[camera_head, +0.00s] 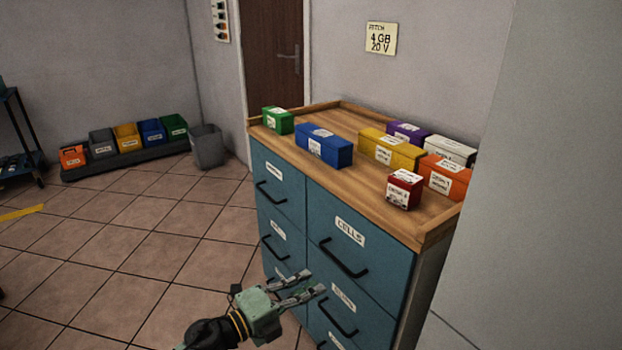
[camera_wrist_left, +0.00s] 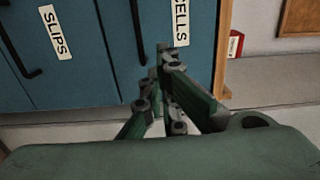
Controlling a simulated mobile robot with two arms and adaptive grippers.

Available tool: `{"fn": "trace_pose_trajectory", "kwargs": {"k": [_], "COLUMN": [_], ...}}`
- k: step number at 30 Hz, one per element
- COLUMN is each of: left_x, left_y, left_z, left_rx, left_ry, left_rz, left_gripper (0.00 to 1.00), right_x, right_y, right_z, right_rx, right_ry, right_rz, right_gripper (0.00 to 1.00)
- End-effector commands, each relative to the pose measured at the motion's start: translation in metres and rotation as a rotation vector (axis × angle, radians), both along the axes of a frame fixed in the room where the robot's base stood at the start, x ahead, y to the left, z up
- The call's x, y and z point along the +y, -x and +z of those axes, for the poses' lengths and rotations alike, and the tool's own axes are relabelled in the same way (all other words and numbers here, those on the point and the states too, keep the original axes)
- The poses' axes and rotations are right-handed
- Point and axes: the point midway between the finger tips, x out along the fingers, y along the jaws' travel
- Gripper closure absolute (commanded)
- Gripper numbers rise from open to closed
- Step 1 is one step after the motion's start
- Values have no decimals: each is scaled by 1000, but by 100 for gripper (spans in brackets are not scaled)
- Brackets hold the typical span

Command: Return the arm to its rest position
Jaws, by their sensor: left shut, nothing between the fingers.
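My left gripper (camera_head: 306,286) is in the lower middle of the head view, in front of the lower drawers of a blue cabinet (camera_head: 292,200). Its fingers point to the right, toward the drawer fronts. It is shut with nothing between the fingers. In the left wrist view the gripper (camera_wrist_left: 165,55) shows with its fingers together, in front of the blue drawer fronts labelled SLIPS and CELLS. I cannot tell whether the fingertips touch the cabinet. My right gripper is not in view.
The cabinet's wooden top (camera_head: 345,185) carries several boxes, among them a blue one (camera_head: 323,147) and a red one (camera_head: 404,189). Black drawer handles (camera_head: 345,262) stick out near my gripper. A grey bin (camera_head: 207,147) stands by the wall. Tiled floor left of the cabinet is clear.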

Motion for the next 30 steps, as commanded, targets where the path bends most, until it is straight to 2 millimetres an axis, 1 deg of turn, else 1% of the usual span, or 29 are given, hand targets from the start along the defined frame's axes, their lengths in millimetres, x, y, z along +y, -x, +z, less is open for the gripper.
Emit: {"fn": "trace_pose_trajectory", "kwargs": {"k": [2, 4, 5, 6, 8, 9, 11, 12, 14, 15, 17, 18, 20, 21, 23, 24, 26, 27, 29, 30], "left_x": [9, 28, 40, 59, 87, 105, 129, 143, 161, 171, 184, 191, 199, 203, 206, 208, 209, 210, 210, 209], "left_y": [-3, -8, -9, -8, -2, 6, 23, 37, 63, 83, 115, 137, 170, 191, 221, 239, 266, 283, 308, 325], "left_z": [-10, -27, -40, -61, -94, -118, -154, -177, -211, -233, -263, -281, -305, -317, -333, -342, -353, -359, -367, -372], "left_rx": [63, 164, 223, 314, 451, 539, 665, 746, 866, 944, 1059, 1133, 1236, 1298, 1383, 1434, 1508, 1554, 1620, 1666], "left_ry": [59, 145, 188, 248, 327, 369, 420, 447, 479, 497, 519, 531, 542, 547, 552, 553, 552, 551, 550, 548], "left_rz": [76, 201, 272, 377, 529, 623, 750, 830, 941, 1012, 1113, 1174, 1260, 1307, 1373, 1411, 1465, 1496, 1542, 1571], "left_gripper": [100, 100, 100, 100, 100, 100, 100, 100, 100, 100, 100, 100, 100, 100, 100, 100, 100, 100, 100, 100], "right_x": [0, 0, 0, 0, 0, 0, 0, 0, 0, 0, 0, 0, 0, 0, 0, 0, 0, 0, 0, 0], "right_y": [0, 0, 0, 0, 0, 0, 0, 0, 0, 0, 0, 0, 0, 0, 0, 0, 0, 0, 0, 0], "right_z": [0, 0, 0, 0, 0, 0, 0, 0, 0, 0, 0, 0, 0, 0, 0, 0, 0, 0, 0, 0], "right_rx": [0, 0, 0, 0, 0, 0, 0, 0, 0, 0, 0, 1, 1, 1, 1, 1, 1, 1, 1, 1], "right_ry": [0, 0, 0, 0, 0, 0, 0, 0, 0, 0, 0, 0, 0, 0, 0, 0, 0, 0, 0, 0], "right_rz": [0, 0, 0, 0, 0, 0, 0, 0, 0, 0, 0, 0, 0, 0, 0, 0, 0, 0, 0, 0], "right_gripper": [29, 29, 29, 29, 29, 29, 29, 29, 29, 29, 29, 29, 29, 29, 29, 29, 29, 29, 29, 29]}}
